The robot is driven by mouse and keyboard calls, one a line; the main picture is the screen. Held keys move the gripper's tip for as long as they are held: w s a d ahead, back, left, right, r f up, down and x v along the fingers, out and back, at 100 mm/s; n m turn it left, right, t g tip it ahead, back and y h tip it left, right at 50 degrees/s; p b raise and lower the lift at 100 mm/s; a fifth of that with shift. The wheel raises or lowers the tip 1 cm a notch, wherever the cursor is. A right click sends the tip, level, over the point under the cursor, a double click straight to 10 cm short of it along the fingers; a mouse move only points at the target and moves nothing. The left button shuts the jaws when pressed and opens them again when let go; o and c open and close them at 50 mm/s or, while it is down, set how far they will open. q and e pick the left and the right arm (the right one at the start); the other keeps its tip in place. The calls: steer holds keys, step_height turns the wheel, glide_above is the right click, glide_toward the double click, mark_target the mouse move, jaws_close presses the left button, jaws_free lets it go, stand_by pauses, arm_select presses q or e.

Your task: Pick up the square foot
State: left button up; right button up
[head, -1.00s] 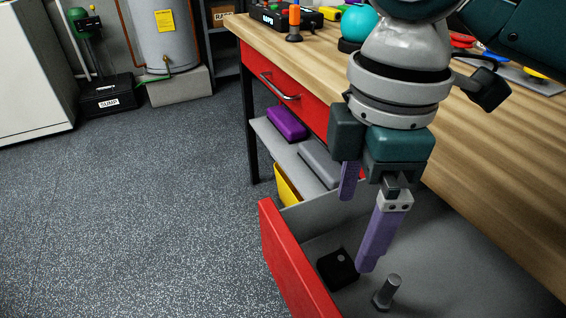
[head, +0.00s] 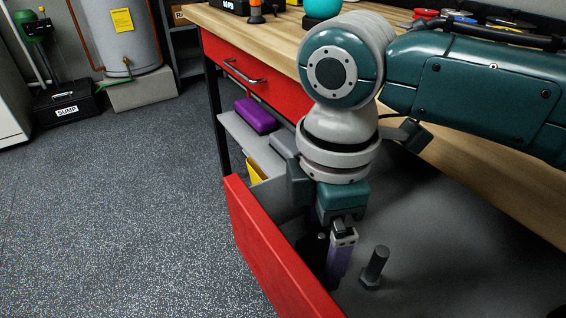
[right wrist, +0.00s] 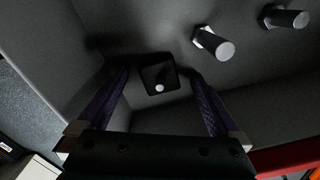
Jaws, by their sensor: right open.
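The square foot (right wrist: 153,73) is a small black block with a rounded square outline and a pale round stud. It lies on the drawer floor, and in the right wrist view it sits between the tips of my right gripper (right wrist: 160,80). The purple fingers are spread, one on each side, with nothing held. In the head view my right gripper (head: 328,275) reaches down into the open drawer, and the foot (head: 314,245) is mostly hidden behind its fingers. I cannot tell whether the fingertips touch it. My left gripper is out of view.
A grey bolt (head: 374,267) stands in the drawer right of the gripper; the right wrist view shows a second bolt (right wrist: 285,18). The red drawer front (head: 270,245) is close on the left. Purple (head: 256,115) and yellow (head: 256,170) items lie on the lower shelf.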

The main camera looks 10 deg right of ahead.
steer(key=c, duration=1.4)
